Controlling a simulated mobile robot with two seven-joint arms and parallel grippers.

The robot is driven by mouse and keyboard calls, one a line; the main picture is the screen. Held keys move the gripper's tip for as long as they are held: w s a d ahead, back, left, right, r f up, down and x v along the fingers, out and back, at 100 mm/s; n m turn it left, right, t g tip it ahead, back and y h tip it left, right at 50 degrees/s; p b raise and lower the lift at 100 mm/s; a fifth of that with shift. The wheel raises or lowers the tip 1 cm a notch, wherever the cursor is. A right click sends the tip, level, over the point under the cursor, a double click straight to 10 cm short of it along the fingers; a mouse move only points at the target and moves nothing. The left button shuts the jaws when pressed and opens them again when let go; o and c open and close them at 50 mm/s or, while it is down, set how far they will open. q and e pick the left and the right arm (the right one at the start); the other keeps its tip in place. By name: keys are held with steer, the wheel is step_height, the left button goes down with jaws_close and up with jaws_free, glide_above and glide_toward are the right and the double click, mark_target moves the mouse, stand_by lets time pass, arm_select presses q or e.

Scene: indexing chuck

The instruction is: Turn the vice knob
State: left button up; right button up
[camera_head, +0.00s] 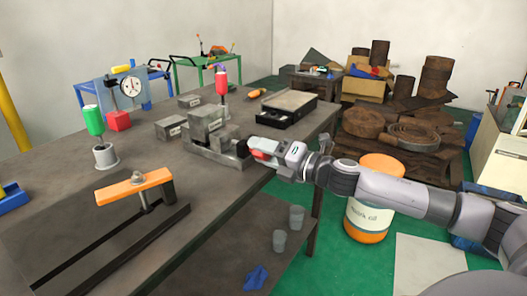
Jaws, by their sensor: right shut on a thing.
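The grey metal vice (222,157) stands on the dark workbench near its right edge, with grey blocks at its jaws. My right gripper (253,150) comes in from the right and is shut at the right end of the vice, where the knob sits. The gripper hides the knob, so its shape and angle cannot be made out. A small red patch shows at the gripper's fingers. My left gripper is not in view.
An orange-and-white drum (368,222) stands on the floor below my right arm.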

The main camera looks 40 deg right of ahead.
steer(key=shift+a+f, duration=0.1)
stand_by(0.4)
steer(key=o, duration=1)
steer(key=shift+o, duration=0.2)
